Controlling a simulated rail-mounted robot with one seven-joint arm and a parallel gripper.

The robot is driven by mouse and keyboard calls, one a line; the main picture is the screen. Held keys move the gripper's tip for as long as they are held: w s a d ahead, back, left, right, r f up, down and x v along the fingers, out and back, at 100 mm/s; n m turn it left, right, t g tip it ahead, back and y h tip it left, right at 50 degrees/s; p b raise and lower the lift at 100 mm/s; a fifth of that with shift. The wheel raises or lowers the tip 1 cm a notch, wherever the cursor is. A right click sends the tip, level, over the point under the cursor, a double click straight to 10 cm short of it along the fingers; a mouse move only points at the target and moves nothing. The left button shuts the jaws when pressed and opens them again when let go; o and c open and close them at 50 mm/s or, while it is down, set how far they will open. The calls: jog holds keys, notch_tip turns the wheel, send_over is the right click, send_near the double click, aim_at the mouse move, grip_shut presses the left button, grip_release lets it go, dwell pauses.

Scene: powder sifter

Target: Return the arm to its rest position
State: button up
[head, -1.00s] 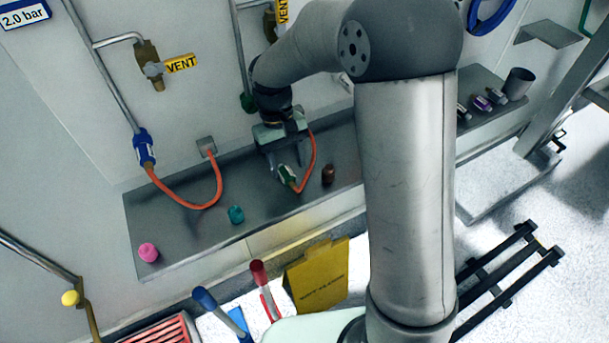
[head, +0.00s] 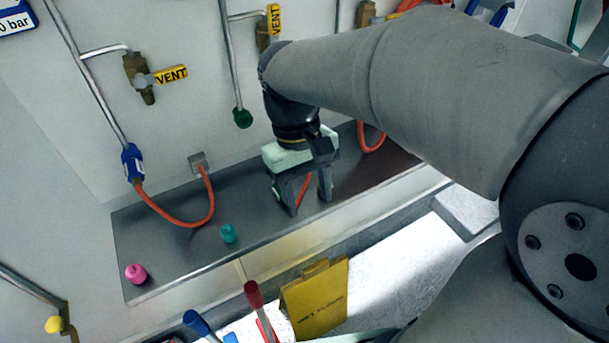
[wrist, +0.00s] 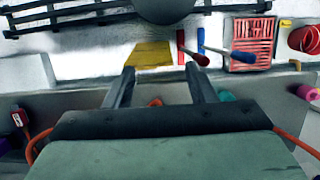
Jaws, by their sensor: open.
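My gripper (head: 309,205) is in front of and above the metal shelf (head: 165,255), pointing down with its two dark fingers apart. Nothing is held between the fingertips. In the wrist view both fingers (wrist: 159,70) stand apart, with the floor and the yellow sign beyond them. My arm reaches in from the right and covers the right part of the shelf. An orange hose (head: 304,190) shows between the fingers; its green end fitting and the brown cap cannot be seen in the head view.
A teal cap (head: 228,233) and a pink cap (head: 136,273) stand on the shelf to the left. Another orange hose (head: 190,223) hangs from a blue coupling (head: 132,163). A yellow sign (head: 318,298), red-handled (head: 254,294) and blue-handled (head: 197,323) tools are below the shelf.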

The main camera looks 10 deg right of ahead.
dwell(0.6)
jog(key=s+d+f+m+t+y, duration=0.1)
jog(key=s+d+f+m+t, duration=0.2)
jog(key=d+f, duration=0.4)
jog(key=s+d+m, duration=0.1)
jog(key=s, duration=0.1)
jog(key=shift+s+d+f, duration=0.15)
jog(key=shift+s+d, duration=0.05)
jog(key=shift+s, duration=0.15)
